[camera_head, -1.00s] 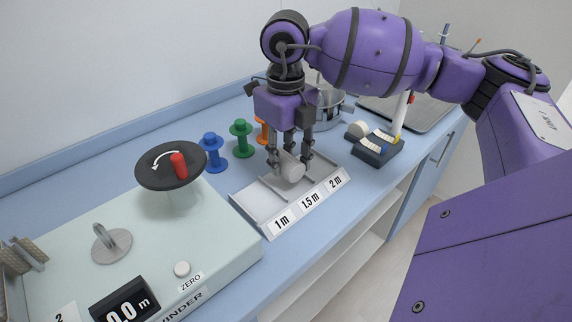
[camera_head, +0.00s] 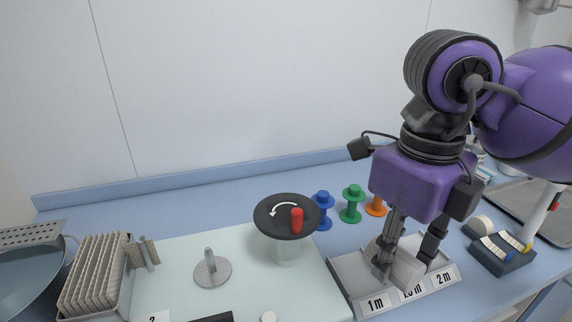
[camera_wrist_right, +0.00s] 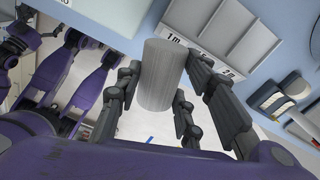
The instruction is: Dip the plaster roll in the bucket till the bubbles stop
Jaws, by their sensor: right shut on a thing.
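The plaster roll is a pale grey-white cylinder (camera_head: 406,272), tilted in the head view. My right gripper (camera_head: 405,258) is shut on it; the wrist view shows the roll (camera_wrist_right: 162,75) between its dark fingers. The roll is over the front of the three-part tray (camera_head: 350,272) and partly covers its middle label. I cannot tell how far it is above the tray. A dark grey round basin (camera_head: 22,285) is cut off at the left edge; it may be the bucket. My left gripper is not in view.
A pale green winder box with a black crank disc (camera_head: 275,212) stands left of the tray. Blue (camera_head: 322,210), green (camera_head: 352,204) and orange (camera_head: 375,206) spools stand behind. A rack of beige strips (camera_head: 97,272) is beside the basin. A dark block (camera_head: 502,256) is at right.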

